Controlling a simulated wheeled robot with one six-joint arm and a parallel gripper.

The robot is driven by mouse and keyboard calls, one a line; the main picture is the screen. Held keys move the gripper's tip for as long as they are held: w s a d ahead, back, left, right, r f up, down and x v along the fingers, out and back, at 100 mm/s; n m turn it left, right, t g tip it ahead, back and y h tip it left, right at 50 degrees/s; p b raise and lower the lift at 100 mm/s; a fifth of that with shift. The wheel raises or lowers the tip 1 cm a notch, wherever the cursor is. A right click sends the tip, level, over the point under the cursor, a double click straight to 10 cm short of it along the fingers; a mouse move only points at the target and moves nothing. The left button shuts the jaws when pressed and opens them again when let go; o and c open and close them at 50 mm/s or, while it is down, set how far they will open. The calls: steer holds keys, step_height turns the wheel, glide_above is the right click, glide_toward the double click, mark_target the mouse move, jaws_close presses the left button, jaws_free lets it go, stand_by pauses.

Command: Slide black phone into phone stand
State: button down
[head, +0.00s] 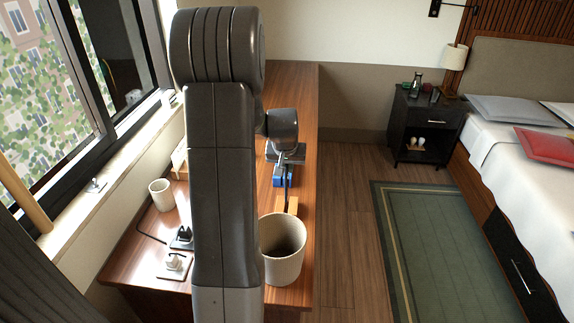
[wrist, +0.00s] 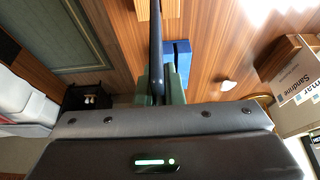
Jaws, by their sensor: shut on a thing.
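The black phone (wrist: 156,45) shows edge-on in the wrist view as a thin dark bar. My gripper (wrist: 157,88) is shut on it, with a green finger on each side. The blue phone stand (wrist: 179,52) is on the wooden desk just right of the phone in that view, partly covered by a finger. I cannot tell whether phone and stand touch. In the head view the blue stand (head: 280,180) is just in front of my gripper, low over the desk. The phone cannot be made out clearly there, and my arm covers part of the desk.
A large beige pot (head: 283,262) stands at the desk's near edge, with a small orange-brown piece (head: 292,205) behind it. A white cup (head: 161,195) stands left by the window.

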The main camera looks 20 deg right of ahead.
steer(key=shift+f+b, duration=1.9)
steer(key=shift+f, duration=1)
steer(key=c, duration=1.5)
jaws_free()
steer(key=v, duration=1.3)
steer(key=shift+r, duration=0.45)
steer(key=shift+f, duration=0.1)
steer(key=x, duration=1.3)
steer(key=shift+f, duration=0.4)
steer(key=shift+r+p, duration=0.45)
steer(key=shift+r, duration=0.15)
